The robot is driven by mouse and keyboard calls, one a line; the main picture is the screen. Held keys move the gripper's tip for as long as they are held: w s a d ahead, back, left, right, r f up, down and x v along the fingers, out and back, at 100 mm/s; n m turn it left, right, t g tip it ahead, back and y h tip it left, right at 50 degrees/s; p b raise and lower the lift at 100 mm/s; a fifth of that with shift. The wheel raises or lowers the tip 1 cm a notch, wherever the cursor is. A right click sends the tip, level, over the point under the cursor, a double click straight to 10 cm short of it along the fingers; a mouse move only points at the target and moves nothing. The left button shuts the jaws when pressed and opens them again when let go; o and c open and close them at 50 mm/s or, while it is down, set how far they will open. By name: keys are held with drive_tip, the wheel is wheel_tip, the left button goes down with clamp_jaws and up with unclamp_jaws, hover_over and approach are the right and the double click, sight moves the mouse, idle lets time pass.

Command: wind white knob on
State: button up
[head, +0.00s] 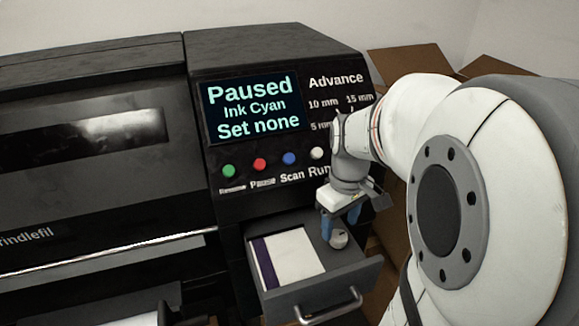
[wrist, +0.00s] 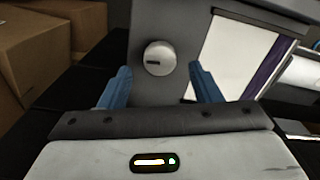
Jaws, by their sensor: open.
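The white knob (head: 339,239) lies in the open drawer (head: 340,277) of the black printer, to the right of a white sheet with a purple edge. In the wrist view the knob (wrist: 159,58) is round and pale with a dark mark on its face. My gripper (head: 340,218) is open just above the knob, blue fingers pointing down. In the wrist view my gripper (wrist: 160,72) has one finger on each side of the knob with gaps between. The Advance scale (head: 336,83) shows 5, 10 and 15 mm; my arm hides its middle.
The screen (head: 254,108) reads Paused, Ink Cyan, Set none. Green, red, blue and white buttons (head: 289,158) sit below it. The white sheet (head: 290,257) fills the drawer's left part. The drawer handle (head: 329,308) sticks out in front. Cardboard boxes (head: 409,60) stand on the right.

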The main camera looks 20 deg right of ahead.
sight(338, 234)
drive_tip(key=shift+f, duration=1.75)
drive_tip(key=c, duration=1)
drive_tip(key=shift+m+b, duration=0.45)
drive_tip(key=shift+m, duration=2.35)
